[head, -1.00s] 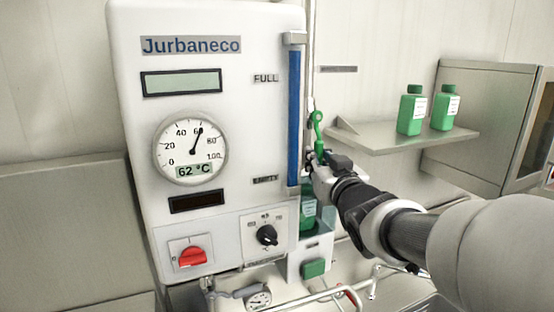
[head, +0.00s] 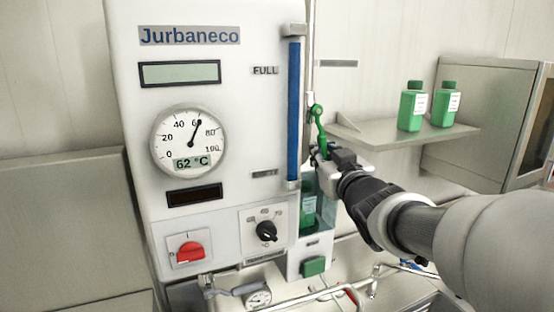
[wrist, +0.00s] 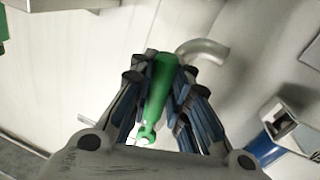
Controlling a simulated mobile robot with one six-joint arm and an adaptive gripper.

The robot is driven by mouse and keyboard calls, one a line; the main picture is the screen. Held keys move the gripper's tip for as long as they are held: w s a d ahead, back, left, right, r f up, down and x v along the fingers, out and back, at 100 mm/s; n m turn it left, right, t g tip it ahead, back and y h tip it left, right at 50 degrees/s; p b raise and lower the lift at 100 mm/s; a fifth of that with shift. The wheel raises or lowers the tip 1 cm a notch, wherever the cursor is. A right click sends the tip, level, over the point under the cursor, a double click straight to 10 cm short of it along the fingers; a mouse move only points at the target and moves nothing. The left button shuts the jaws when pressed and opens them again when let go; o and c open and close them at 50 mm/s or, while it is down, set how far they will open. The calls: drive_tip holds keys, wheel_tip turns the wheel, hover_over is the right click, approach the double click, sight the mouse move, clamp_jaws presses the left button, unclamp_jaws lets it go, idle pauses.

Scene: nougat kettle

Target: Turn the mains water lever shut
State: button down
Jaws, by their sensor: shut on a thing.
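The green water lever (head: 318,125) is on the pipe just right of the white Jurbaneco unit. Its round hub is at the top and its handle hangs down, tilted slightly to the right. My gripper (head: 320,155) is at the lower end of the handle. In the wrist view the green lever (wrist: 158,95) lies between the two fingers of my gripper (wrist: 160,85), which are closed on it. The fingers hide part of the handle in the head view.
The white unit (head: 220,115) with a blue level tube (head: 293,110) stands close left of my gripper. A shelf (head: 400,140) with two green bottles is to the right. A green canister (head: 308,205) sits below. A pipe rail (head: 310,297) crosses the bottom.

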drive_tip(key=w+d+r+n+y+b, duration=0.1)
drive_tip(key=d+r+n+y+b, duration=0.1)
drive_tip(key=n, duration=0.7)
drive_tip(key=w+d+r+n+t+y+b, duration=0.1)
drive_tip(key=d+r+n+y+b, duration=0.1)
drive_tip(key=d+r+n, duration=0.4)
drive_tip(key=shift+w+r+n+b, duration=0.25)
drive_tip(key=shift+r+n+b, duration=0.5)
drive_tip(key=shift+n, duration=1.25)
drive_tip(key=shift+f, duration=0.15)
drive_tip(key=c, duration=1.8)
unclamp_jaws()
drive_tip(key=shift+s, duration=0.1)
